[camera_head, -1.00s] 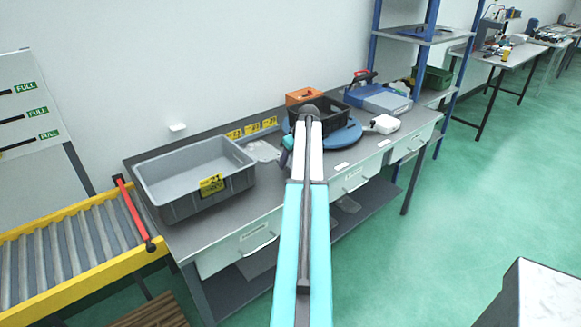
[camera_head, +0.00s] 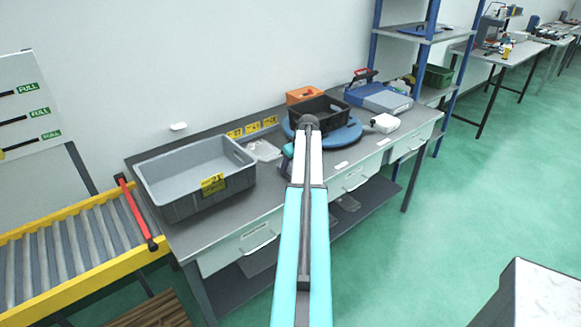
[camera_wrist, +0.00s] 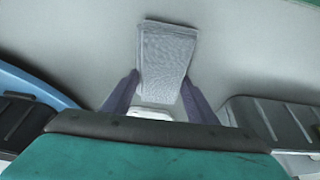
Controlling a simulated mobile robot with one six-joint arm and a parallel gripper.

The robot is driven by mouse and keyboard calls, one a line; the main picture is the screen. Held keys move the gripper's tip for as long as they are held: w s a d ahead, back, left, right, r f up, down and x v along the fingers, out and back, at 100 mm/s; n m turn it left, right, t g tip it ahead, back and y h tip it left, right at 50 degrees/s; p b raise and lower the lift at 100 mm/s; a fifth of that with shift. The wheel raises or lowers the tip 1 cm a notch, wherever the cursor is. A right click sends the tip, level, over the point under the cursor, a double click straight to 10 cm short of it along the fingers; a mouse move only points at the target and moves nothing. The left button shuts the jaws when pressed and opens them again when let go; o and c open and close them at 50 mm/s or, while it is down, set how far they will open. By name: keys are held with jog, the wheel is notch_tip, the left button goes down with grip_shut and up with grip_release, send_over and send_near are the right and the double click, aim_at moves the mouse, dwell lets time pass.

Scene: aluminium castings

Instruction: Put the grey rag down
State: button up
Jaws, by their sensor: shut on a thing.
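The grey rag (camera_wrist: 166,50) is a flat, light-grey folded cloth in the wrist view. It sits between the two purple-grey fingers of my gripper (camera_wrist: 162,80), which are shut on it. Its far end sticks out past the fingertips over the grey worktop (camera_wrist: 225,50). I cannot tell whether the rag touches the worktop. In the head view my arm hides most of the gripper and the rag. The gripper there is over the workbench (camera_head: 262,197), between the large grey bin and the round blue plate.
A large grey bin (camera_head: 181,203) stands left on the bench. A black crate (camera_head: 318,110) sits on the round blue plate (camera_head: 347,134). An orange box (camera_head: 303,95), a blue-grey device (camera_head: 379,98) and a white item (camera_head: 385,123) are farther along. A roller conveyor (camera_head: 70,250) adjoins the left.

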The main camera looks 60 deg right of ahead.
jog(key=shift+f, duration=0.2)
jog(key=o, duration=0.9)
jog(key=shift+r, duration=0.1)
jog(key=shift+b+v, duration=1.35)
jog(key=shift+v, duration=4.75)
jog(key=shift+w, duration=0.1)
jog(key=shift+r, duration=0.15)
